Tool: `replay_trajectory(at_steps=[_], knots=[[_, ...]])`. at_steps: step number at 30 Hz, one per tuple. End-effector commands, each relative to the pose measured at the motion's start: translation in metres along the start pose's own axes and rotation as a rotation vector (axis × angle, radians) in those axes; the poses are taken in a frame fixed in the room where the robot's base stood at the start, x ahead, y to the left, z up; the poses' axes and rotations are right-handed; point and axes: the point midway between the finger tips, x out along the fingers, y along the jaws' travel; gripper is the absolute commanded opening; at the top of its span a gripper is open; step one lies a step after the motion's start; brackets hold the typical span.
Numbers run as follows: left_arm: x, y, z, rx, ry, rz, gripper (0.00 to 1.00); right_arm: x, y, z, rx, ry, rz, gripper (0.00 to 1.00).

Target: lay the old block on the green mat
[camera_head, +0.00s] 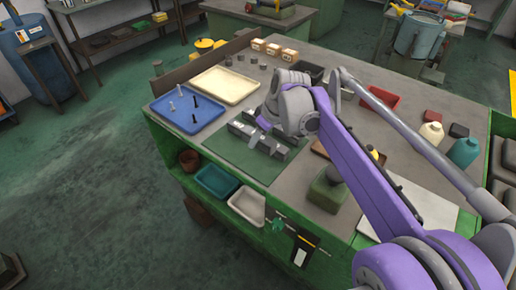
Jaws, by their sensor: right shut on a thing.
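The green mat (237,158) lies on the worktop near its front edge. A long grey metal block (272,147), which looks like the old block, is over the mat. My right gripper (258,137) reaches in from the right and is shut on this block. The block is low over the mat; I cannot tell whether it touches it. My wrist and arm hide the area behind and to the right of the block. My left gripper is not in view.
A blue tray (179,121) with several pins and a cream tray (225,92) stand left of and behind the mat. A green block-like thing (325,194) with a dark knob stands to the right.

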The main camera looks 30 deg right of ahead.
Motion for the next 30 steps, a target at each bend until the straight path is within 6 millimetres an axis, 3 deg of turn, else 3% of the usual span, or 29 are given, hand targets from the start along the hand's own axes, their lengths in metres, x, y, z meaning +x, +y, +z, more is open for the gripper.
replay_trajectory(at_steps=[4, 12, 24, 30], knots=[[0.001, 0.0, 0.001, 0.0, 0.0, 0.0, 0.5, 0.006, -0.002, 0.003, -0.002, 0.001, -0.001, 0.0], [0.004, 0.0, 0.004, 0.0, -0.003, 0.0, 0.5, 0.048, -0.002, 0.021, -0.002, 0.001, -0.001, 0.0], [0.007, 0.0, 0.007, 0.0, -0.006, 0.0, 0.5, 0.089, -0.002, 0.038, -0.002, 0.001, -0.001, 0.0], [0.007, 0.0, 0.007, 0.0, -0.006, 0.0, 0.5, 0.092, -0.002, 0.039, -0.001, 0.001, 0.0, 0.0]])
